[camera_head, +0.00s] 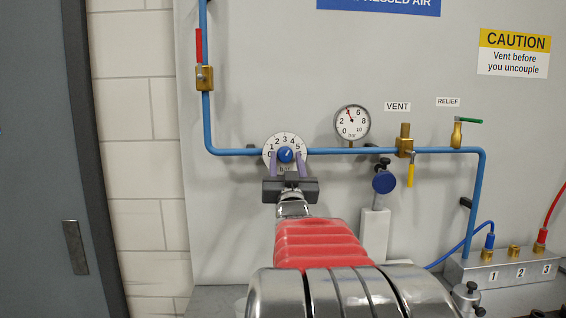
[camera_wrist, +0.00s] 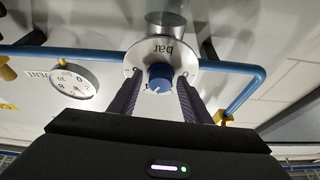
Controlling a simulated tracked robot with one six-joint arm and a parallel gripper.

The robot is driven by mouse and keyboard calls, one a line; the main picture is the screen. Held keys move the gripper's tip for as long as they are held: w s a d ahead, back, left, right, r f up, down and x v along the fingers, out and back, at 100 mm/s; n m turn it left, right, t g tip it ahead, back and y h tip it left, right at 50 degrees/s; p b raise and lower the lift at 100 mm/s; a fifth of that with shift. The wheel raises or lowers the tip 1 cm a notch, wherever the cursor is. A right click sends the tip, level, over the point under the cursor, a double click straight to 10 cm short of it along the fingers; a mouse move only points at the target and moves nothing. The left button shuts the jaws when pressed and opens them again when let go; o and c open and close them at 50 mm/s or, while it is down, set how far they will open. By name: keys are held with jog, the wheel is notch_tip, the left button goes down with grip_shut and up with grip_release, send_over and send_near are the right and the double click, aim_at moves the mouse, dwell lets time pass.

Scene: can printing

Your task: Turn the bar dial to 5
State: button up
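The bar dial (camera_head: 271,145) is a white disc numbered 0 to 5 on the blue pipe, with a round blue knob (camera_head: 286,155) at its centre. The knob's pale pointer mark seems to face the upper right, but its exact number is too small to read. My gripper (camera_head: 287,164) is in front of the dial, its two fingers apart, one on each side of the knob. In the wrist view, the dial (camera_wrist: 165,48) appears upside down and the blue knob (camera_wrist: 160,76) sits between the open fingers (camera_wrist: 158,98), with gaps on both sides.
A pressure gauge (camera_head: 352,122) to the right has its needle near 4. Further right are the vent valve (camera_head: 404,140) with a yellow handle and the relief valve (camera_head: 457,134) with a green lever. A red-handled valve (camera_head: 204,77) is at upper left. Blue piping (camera_head: 235,151) runs beside the dial.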

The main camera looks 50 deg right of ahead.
jog(key=c, duration=0.7)
jog(key=shift+a, duration=0.15)
jog(key=shift+c, duration=1)
jog(key=shift+r, duration=0.1)
jog(key=shift+r+m+h, duration=0.1)
jog(key=shift+m+h, duration=0.3)
jog(key=shift+m, duration=0.1)
jog(key=shift+m+g, duration=0.4)
jog(key=shift+m+g+h, duration=0.4)
jog(key=shift+m+g, duration=0.4)
jog(key=shift+m, duration=0.9)
jog(key=shift+m+g+h, duration=0.4)
jog(key=shift+m+g, duration=0.4)
jog(key=shift+m, duration=0.9)
